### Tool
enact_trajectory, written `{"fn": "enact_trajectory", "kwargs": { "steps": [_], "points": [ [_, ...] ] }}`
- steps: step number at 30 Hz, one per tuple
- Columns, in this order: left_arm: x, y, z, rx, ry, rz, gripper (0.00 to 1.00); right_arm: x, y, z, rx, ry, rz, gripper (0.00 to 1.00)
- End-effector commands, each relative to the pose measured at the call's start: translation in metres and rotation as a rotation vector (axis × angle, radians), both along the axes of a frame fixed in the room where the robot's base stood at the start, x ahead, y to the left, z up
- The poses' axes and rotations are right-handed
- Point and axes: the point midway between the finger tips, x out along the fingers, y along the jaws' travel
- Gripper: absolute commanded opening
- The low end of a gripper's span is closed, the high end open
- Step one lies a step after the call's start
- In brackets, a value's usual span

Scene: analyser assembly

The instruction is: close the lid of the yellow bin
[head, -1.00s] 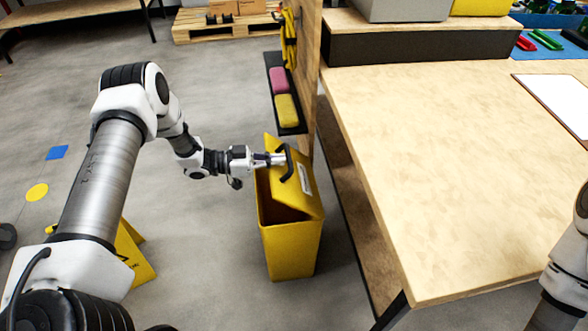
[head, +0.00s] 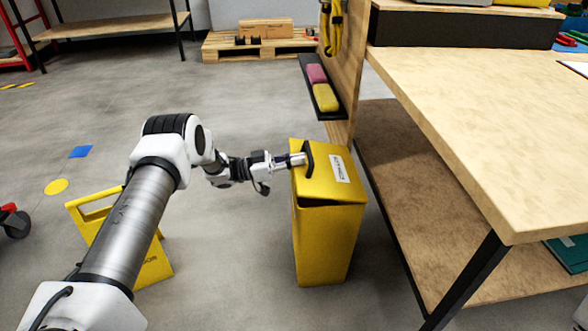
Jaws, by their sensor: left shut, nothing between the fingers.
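The yellow bin (head: 326,245) stands on the floor beside the workbench. Its yellow lid (head: 330,188) lies nearly flat over the top, with a narrow dark gap showing along the front edge. The lid carries a black handle (head: 309,160) and a white label. My left gripper (head: 298,160) is shut with its fingertips at the black handle, on the lid's left side; I cannot tell whether they touch it. The right gripper is not in view.
The wooden workbench (head: 470,110) with a lower shelf stands right of the bin. A wooden panel with a black tray (head: 322,88) of sponges rises behind it. A yellow floor sign (head: 150,262) stands at lower left. Open floor lies to the left.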

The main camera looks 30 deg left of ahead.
Motion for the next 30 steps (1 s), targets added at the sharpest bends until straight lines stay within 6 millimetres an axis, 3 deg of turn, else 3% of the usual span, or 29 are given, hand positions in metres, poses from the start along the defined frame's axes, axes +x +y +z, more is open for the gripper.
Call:
{"fn": "enact_trajectory", "kwargs": {
  "steps": [30],
  "points": [
    [-0.002,0.004,-0.014,-0.001,-0.002,0.0,0.0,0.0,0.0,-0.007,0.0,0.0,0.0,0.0]
  ]
}}
